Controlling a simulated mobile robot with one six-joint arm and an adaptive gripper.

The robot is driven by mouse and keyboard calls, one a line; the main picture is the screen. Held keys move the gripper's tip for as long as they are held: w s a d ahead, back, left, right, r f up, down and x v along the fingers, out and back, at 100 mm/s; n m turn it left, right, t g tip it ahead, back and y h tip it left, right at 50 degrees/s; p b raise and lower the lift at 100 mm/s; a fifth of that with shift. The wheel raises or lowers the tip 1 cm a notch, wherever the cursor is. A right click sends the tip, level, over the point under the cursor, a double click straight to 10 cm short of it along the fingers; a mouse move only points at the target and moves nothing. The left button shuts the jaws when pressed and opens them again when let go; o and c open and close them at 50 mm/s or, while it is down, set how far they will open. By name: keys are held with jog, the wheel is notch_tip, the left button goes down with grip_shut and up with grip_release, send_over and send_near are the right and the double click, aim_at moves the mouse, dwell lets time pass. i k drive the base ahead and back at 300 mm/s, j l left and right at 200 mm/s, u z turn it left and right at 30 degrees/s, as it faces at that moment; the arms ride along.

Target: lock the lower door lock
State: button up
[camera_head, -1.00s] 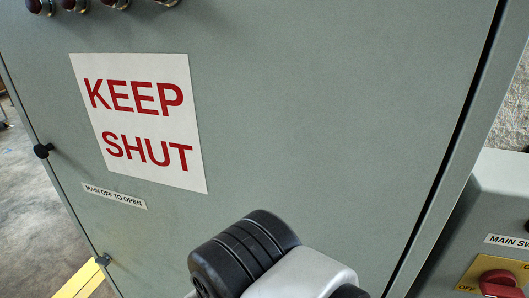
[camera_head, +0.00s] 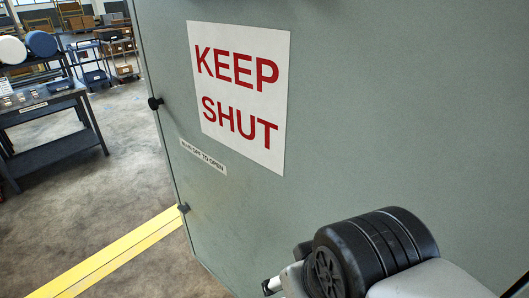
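The grey-green cabinet door (camera_head: 400,110) fills the middle and right of the head view. Two black locks sit at its left edge. The upper lock (camera_head: 155,103) is level with the sign, and the lower lock (camera_head: 183,208) is below the small label, near the yellow floor stripe. Both are small here, and I cannot tell whether they are turned. My arm shows at the bottom right, in front of the door. A small dark and silver end piece (camera_head: 271,287) at the bottom may be part of my gripper; its fingers cannot be made out. It is below and right of the lower lock, apart from it in the picture.
A KEEP SHUT sign (camera_head: 238,92) and a MAIN OFF TO OPEN label (camera_head: 203,156) are on the door. A yellow stripe (camera_head: 115,255) crosses the open concrete floor left of the cabinet. A dark workbench (camera_head: 45,110) stands farther back on the left.

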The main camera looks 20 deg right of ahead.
aim_at(183, 209)
jog(key=i+j+u, duration=0.1)
jog(key=j, duration=0.35)
jog(key=i+j+u, duration=0.1)
jog(key=i+j, duration=0.25)
jog(key=i+j+u, duration=0.15)
jog(key=j, duration=0.3)
jog(key=i, duration=0.1)
